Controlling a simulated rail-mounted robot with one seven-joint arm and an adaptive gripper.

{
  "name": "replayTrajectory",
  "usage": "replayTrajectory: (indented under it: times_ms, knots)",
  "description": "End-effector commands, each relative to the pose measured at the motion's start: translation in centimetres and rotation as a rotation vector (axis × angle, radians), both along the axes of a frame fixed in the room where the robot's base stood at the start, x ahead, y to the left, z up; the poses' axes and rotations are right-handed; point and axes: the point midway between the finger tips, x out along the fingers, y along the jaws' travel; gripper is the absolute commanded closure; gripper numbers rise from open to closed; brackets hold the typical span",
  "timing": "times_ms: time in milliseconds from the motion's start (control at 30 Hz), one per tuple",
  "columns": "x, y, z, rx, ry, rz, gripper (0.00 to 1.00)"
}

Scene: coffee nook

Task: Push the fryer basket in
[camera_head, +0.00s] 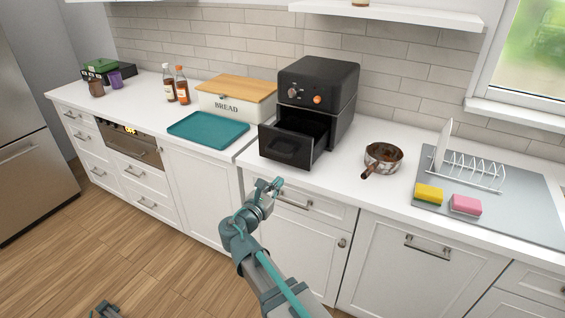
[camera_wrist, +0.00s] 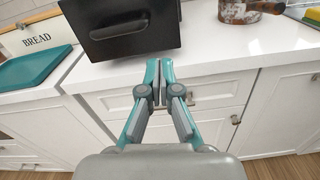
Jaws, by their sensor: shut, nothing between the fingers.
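The black air fryer (camera_head: 324,84) stands on the white counter against the tiled wall. Its fryer basket (camera_head: 288,146) is pulled out toward the front, and its open top shows in the head view. In the wrist view the basket's front face (camera_wrist: 122,28) and handle are at the upper middle, partly cut off by the top edge. My gripper (camera_head: 275,184) is shut and empty, in front of the counter edge and below the basket. In the wrist view my gripper (camera_wrist: 158,66) points toward the counter edge, apart from the basket.
A teal tray (camera_head: 208,130) and a bread box (camera_head: 236,104) stand left of the fryer. A pot (camera_head: 383,158) stands close on its right, with a dish rack (camera_head: 470,170) and sponges beyond. Drawer handles protrude below the counter.

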Motion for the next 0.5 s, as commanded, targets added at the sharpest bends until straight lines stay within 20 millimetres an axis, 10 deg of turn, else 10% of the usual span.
replayTrajectory:
  times_ms: [500]
  knots:
    - [3.8,-1.3,0.4,-0.136,0.044,0.005,1.0]
